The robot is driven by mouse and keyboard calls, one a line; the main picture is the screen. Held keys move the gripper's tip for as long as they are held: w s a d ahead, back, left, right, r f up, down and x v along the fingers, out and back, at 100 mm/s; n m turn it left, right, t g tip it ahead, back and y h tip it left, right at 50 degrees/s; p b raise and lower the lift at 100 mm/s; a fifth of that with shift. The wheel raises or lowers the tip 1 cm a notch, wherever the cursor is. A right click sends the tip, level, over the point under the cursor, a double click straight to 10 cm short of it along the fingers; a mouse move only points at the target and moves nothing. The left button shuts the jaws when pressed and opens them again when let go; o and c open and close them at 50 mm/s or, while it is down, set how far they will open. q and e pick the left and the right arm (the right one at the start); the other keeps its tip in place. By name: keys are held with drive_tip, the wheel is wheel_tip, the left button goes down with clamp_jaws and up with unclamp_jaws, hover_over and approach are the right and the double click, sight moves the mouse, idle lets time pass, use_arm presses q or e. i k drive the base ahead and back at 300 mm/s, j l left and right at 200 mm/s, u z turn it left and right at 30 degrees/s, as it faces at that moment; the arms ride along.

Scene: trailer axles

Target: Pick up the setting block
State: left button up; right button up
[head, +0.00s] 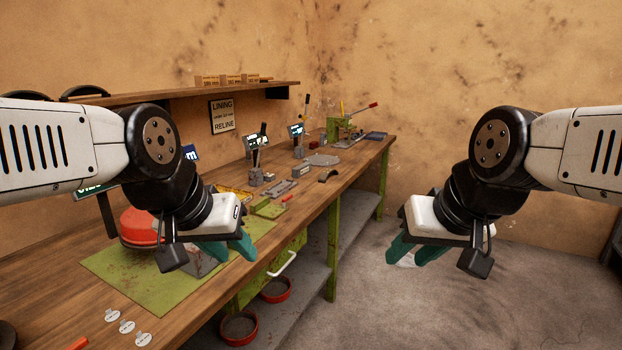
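My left gripper (228,249) hangs over the green mat (122,272) on the bench. Its two teal fingers are apart, with nothing seen between them. A grey metal piece (203,264) shows partly behind and below these fingers; I cannot tell whether it is the setting block. My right gripper (405,246) is off the bench, above the floor at the right.
The wooden bench (330,196) runs back to the corner. A red round object (140,228) sits at the mat's left. Several tools and a green press (340,128) stand farther back. A shelf (200,93) hangs above. Red-rimmed bowls (240,328) sit below. Floor at right is clear.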

sight(297, 172)
drive_tip(key=i+u, duration=0.2)
drive_tip(key=i, duration=0.4)
drive_tip(key=i+l+u, duration=0.1)
drive_tip(key=u, duration=0.35)
drive_tip(key=i+l+u, duration=0.1)
drive_tip(key=u, duration=0.4)
drive_tip(key=i+l+u, duration=0.25)
drive_tip(key=l, duration=0.25)
drive_tip(key=l+u, duration=0.3)
drive_tip(key=l, duration=0.2)
drive_tip(key=i+l+u, duration=0.1)
drive_tip(key=l+u, duration=0.15)
drive_tip(key=l, duration=0.35)
drive_tip(key=i+l, duration=0.1)
drive_tip(key=l, duration=0.9)
drive_tip(key=i+l+u, duration=0.15)
drive_tip(key=l, duration=1.8)
drive_tip(key=i+u, duration=0.05)
